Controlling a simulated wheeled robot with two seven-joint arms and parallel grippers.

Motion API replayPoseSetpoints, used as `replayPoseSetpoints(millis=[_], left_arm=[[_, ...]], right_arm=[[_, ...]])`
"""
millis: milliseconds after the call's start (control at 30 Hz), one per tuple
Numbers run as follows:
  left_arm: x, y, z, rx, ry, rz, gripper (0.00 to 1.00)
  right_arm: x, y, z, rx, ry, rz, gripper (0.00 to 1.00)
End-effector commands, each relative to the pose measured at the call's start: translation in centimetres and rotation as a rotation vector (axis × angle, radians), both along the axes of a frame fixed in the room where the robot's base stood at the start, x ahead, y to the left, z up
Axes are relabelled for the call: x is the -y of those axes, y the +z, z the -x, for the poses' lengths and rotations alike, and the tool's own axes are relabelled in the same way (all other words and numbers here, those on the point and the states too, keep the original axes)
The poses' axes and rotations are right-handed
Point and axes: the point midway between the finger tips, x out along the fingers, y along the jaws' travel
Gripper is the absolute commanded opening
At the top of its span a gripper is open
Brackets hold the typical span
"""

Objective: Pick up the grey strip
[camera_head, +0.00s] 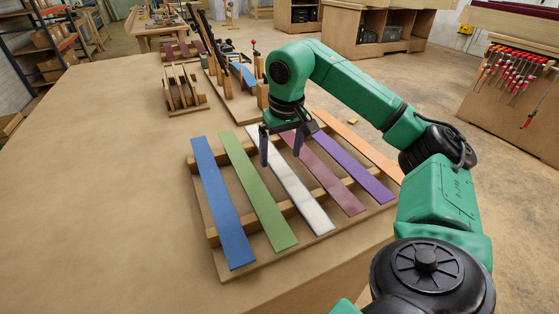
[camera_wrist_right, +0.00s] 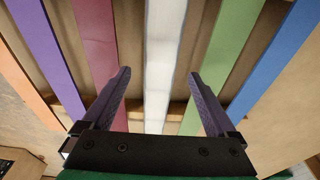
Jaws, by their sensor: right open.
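The grey strip (camera_head: 305,200), pale and almost white, lies on a wooden rack (camera_head: 225,268) between a green strip (camera_head: 258,195) and a dark red strip (camera_head: 325,175). My right gripper (camera_head: 281,160) is open and empty above the grey strip, with its fingers pointing down. In the right wrist view the grey strip (camera_wrist_right: 160,50) runs lengthwise between the two spread fingers (camera_wrist_right: 159,73), with room on both sides. The fingers appear apart from it. My left gripper is not in view.
A blue strip (camera_head: 222,205) lies at the rack's left; purple (camera_head: 352,165) and orange (camera_head: 360,145) strips lie at its right. A slotted wooden stand (camera_head: 185,88) and a clamping fixture (camera_head: 232,85) stand farther back. The table's left side is clear.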

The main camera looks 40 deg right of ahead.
Motion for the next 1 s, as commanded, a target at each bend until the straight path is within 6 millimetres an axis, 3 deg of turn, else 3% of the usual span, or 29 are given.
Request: replayPoseSetpoints(millis=[100, 300, 333, 500, 567, 833, 1000], left_arm=[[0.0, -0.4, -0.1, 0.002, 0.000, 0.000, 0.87], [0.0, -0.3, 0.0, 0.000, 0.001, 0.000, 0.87], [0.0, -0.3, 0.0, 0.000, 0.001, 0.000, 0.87], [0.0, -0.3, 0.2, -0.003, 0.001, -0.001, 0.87], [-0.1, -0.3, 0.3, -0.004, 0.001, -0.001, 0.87], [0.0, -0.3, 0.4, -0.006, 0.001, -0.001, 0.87], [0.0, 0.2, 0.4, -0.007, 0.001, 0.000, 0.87]], right_arm=[[0.1, -1.9, -0.2, -0.001, 0.000, 0.001, 0.93], [0.1, -2.0, -0.3, 0.001, 0.000, 0.000, 0.93], [0.1, -2.0, -0.3, 0.001, 0.000, 0.000, 0.89], [0.1, -2.0, -0.3, 0.001, 0.000, -0.001, 0.24], [0.1, -2.0, -0.3, 0.001, 0.000, -0.001, 0.03], [0.1, -1.8, -0.3, 0.001, 0.000, -0.001, 0.03], [0.0, 0.1, -0.4, 0.004, -0.001, -0.002, 0.03]])
